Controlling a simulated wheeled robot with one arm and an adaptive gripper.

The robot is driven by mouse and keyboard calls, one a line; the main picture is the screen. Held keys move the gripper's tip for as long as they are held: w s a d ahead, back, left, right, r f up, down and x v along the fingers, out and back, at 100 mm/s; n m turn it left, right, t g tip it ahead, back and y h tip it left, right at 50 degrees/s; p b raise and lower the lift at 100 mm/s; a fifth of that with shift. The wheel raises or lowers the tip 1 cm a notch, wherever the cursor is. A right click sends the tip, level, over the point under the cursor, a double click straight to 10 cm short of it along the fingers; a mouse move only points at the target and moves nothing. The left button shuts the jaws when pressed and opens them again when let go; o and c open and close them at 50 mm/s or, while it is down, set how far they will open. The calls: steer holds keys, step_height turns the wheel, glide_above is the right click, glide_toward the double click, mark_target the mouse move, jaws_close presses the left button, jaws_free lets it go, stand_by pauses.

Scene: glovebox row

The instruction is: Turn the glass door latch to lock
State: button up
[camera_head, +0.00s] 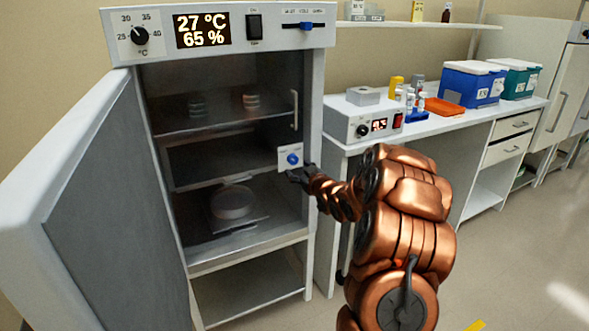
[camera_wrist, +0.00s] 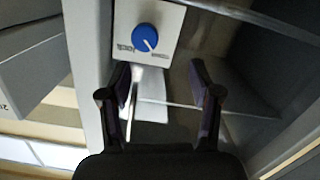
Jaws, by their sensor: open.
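The glass door latch is a round blue knob (camera_head: 293,159) on a small white plate at the right edge of the incubator's glass door. The knob (camera_wrist: 145,37) also shows in the wrist view at top centre, with a white pointer line on it and small labels below it. My gripper (camera_head: 296,176) is just below the knob in the head view. In the wrist view my gripper (camera_wrist: 161,85) is open and empty, its two dark fingers spread on either side below the plate, apart from the knob.
The incubator's outer door (camera_head: 110,190) stands swung open at the left. A vertical handle (camera_head: 294,110) is above the latch. A dish (camera_head: 233,203) sits inside on a lower shelf. A bench (camera_head: 420,128) with a heater box, blue and teal bins stands at the right.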

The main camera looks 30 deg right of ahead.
mark_target(294, 160)
steer(key=shift+t, duration=0.6)
steer(key=shift+w+d+f, duration=0.15)
steer(key=shift+w+d, duration=0.35)
steer(key=shift+w, duration=0.8)
steer(key=shift+w+d+f, duration=0.2)
steer(key=shift+w+d, duration=0.3)
steer(key=shift+w, duration=0.75)
steer(key=shift+w+d+f, duration=0.15)
steer(key=shift+w+d, duration=0.35)
steer(key=shift+w, duration=0.8)
steer(key=shift+c, duration=0.2)
steer(key=c, duration=1.1)
